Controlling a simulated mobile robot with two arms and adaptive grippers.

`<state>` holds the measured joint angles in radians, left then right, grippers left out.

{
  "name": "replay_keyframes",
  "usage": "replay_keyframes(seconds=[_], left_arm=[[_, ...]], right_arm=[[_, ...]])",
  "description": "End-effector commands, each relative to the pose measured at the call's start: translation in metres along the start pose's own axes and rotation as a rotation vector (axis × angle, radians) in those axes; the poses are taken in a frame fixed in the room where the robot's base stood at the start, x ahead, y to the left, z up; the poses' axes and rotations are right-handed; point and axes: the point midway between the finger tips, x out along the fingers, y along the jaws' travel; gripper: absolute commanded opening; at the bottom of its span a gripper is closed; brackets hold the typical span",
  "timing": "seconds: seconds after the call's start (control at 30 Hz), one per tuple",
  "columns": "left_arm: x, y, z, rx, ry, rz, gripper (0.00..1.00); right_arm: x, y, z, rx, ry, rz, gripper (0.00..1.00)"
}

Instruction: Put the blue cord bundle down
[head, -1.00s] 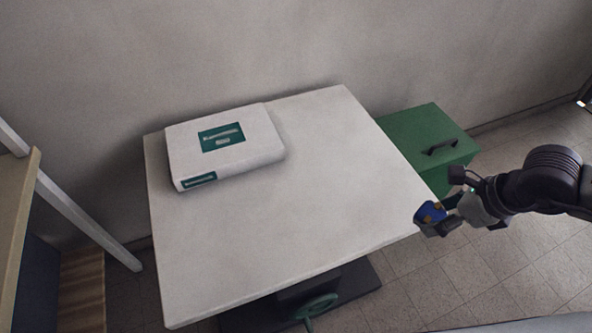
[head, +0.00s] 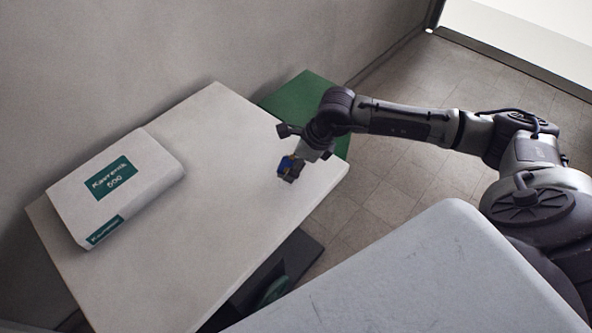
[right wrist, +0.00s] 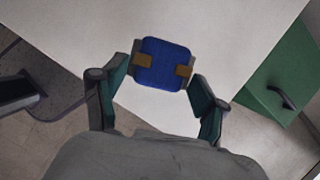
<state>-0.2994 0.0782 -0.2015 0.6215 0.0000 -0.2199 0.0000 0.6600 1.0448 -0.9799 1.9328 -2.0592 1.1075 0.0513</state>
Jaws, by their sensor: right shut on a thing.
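The blue cord bundle (right wrist: 163,64), a rounded blue block with two tan bands, is held between the fingers of my right gripper (right wrist: 162,68) in the right wrist view. In the head view the bundle (head: 285,164) shows small at the tip of my right gripper (head: 290,168), over the right part of the white table (head: 175,220). I cannot tell the exact height of the bundle above the tabletop. My left gripper is not in view.
A white box (head: 112,188) with green labels lies on the left part of the table. A green chest (head: 305,97) with a handle, clear in the right wrist view (right wrist: 262,86), stands beyond the table's right edge. The middle of the tabletop is bare. A pale grey surface (head: 420,275) fills the lower right.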

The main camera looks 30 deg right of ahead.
Motion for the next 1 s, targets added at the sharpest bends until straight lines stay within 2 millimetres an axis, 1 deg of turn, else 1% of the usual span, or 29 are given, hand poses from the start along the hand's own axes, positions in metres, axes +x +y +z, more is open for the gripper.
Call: replay_keyframes(seconds=[0.2,0.3,0.53,0.83,0.87,1.0], left_arm=[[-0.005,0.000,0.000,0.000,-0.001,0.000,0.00],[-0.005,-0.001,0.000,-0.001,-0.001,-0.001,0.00],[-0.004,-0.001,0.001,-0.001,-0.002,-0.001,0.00],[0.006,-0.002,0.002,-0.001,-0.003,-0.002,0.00],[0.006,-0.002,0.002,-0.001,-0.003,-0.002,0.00],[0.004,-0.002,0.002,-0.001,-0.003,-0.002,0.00]], right_arm=[[0.027,0.001,-0.012,0.003,0.003,0.003,0.44],[0.035,0.000,-0.016,0.002,0.002,0.001,0.44],[0.036,0.000,-0.016,0.001,0.001,0.001,0.44],[0.045,0.001,-0.020,0.000,0.001,0.001,0.44],[0.044,0.001,-0.020,0.000,0.001,0.001,0.73],[0.043,0.001,-0.019,0.000,0.001,0.001,0.97]])
